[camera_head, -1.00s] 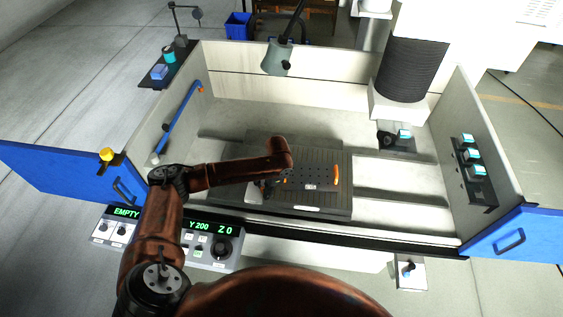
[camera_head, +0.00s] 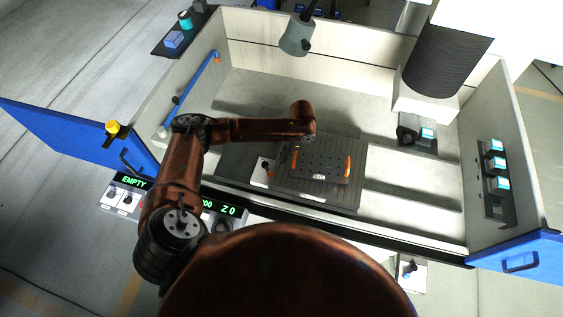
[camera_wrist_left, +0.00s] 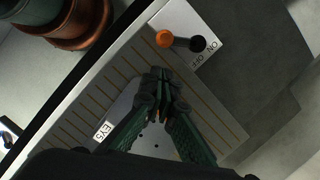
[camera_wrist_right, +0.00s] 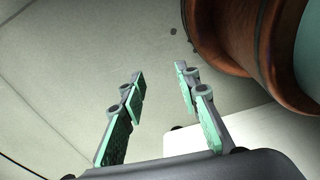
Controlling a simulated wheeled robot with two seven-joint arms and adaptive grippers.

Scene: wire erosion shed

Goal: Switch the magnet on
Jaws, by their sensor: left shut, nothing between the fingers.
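The magnetic chuck (camera_head: 345,193) is a dark ribbed plate inside the machine tank. A small lever with a black knob (camera_wrist_left: 201,44) and an orange ball (camera_wrist_left: 164,38) stands at the chuck's edge, on a white plate (camera_wrist_left: 183,22) lettered ON and OFF. I cannot tell which word the lever points to. My left gripper (camera_wrist_left: 163,82) is shut and empty over the chuck, its fingertips apart from the lever; my wrist mostly hides it in the head view. My right gripper (camera_wrist_right: 160,85) is open and empty in its wrist view.
A holed block (camera_head: 322,163) with orange bars lies on the chuck. A grey lamp head (camera_head: 296,36) and a black bellows column (camera_head: 440,65) hang over the tank. Tank walls stand left and right. A control panel (camera_head: 118,195) reading EMPTY is at the front left.

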